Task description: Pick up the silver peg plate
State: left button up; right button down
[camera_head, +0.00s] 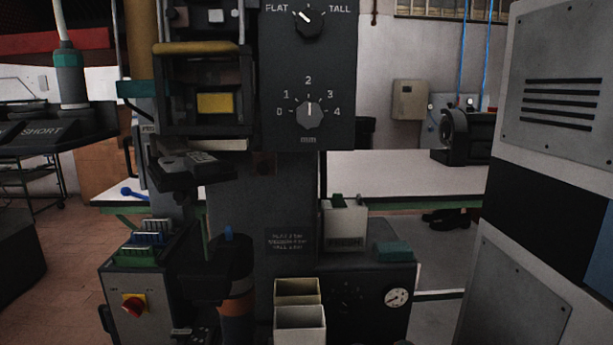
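The silver peg plate (157,225) appears as the pale, rearmost of several small comb-like plates standing on top of a grey box at the lower left. A blue plate (149,238) stands just in front of it, and a green plate (135,255) is nearest to me. The silver plate's lower part is hidden behind the blue one. I cannot make out either of my grippers in this view, and nothing is seen touching the plates.
The grey box (140,290) has a red knob on its front. The dark press column (290,190) stands right of it, with a dial panel (308,75) above. Pale open bins (300,317) sit low in the middle. A tall grey cabinet (530,290) blocks the right.

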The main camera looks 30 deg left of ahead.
aim_at(202, 165)
jog(key=u, duration=1.45)
